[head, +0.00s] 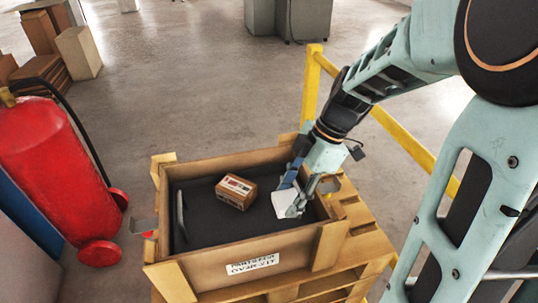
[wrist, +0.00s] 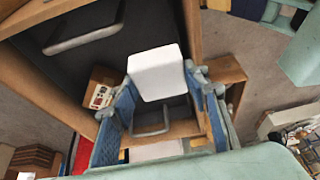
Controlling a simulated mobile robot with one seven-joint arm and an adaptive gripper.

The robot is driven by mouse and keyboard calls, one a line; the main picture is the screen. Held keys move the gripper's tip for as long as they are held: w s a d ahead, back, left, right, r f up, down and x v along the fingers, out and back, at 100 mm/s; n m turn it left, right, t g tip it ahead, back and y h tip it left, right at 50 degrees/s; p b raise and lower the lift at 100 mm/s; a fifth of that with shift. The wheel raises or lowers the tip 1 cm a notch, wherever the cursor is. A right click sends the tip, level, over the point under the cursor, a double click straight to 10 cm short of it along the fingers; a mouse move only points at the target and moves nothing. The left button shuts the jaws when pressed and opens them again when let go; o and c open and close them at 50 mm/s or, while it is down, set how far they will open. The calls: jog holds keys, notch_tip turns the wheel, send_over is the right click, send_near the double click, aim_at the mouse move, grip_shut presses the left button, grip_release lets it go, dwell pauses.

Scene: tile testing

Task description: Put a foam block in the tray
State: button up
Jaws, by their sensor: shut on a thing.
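A white foam block (head: 286,201) is between the fingers of my gripper (head: 293,205), which is shut on it. The block also shows in the wrist view (wrist: 158,72), with a blue-padded finger on each side. The tray appears to be the wooden crate (head: 253,259) with a dark lining and a white label on its front. My gripper and the block are at the right part of the crate's inside, near its right wall. I cannot tell whether the block touches the dark floor.
A small brown box (head: 236,191) lies inside the crate, left of the block. The crate stands on a wooden pallet (head: 361,251). A yellow rail (head: 403,136) runs behind and to the right. A red extinguisher (head: 50,165) stands at the left. The crate floor's left part is mostly bare.

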jog(key=w+f, duration=0.2)
jog(key=w+a+f, duration=0.1)
jog(key=w+f, duration=0.4)
jog(key=w, duration=0.1)
jog(key=shift+w+a+f, duration=0.2)
jog(key=shift+w+a, duration=0.05)
jog(key=shift+a, duration=0.15)
jog(key=shift+w+f, duration=0.1)
jog(key=shift+f, duration=1.55)
jog(key=shift+f+b, duration=0.2)
jog(key=shift+b, duration=0.15)
jog(key=o, duration=0.7)
jog(key=shift+o, duration=0.2)
jog(key=shift+r, duration=0.15)
jog(key=p+v, duration=0.1)
jog(key=v, duration=1.1)
jog(key=shift+r, duration=0.1)
